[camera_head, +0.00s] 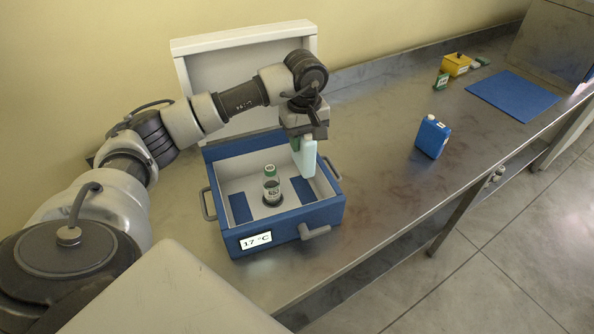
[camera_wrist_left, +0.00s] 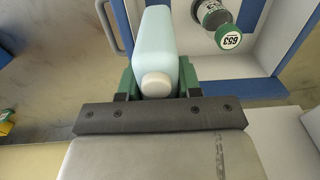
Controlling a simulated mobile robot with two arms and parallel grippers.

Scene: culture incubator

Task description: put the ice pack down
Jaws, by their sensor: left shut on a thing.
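The ice pack (camera_head: 308,158) is a flat pale-blue bottle shape with a white cap. My left gripper (camera_head: 302,138) is shut on it near the cap and holds it upright, cap up, at the right side of the blue box (camera_head: 290,232). The ice pack (camera_wrist_left: 158,45) also shows in the left wrist view between the green fingers of my left gripper (camera_wrist_left: 156,82). I cannot tell whether its bottom touches the box. My right gripper is not in view.
The box's white lid (camera_head: 225,68) stands open behind it. A green-capped bottle (camera_head: 271,185) stands inside, between blue floor patches. A darker blue pack (camera_head: 432,137) stands on the counter, with a blue mat (camera_head: 512,95) and a yellow box (camera_head: 456,65) farther off.

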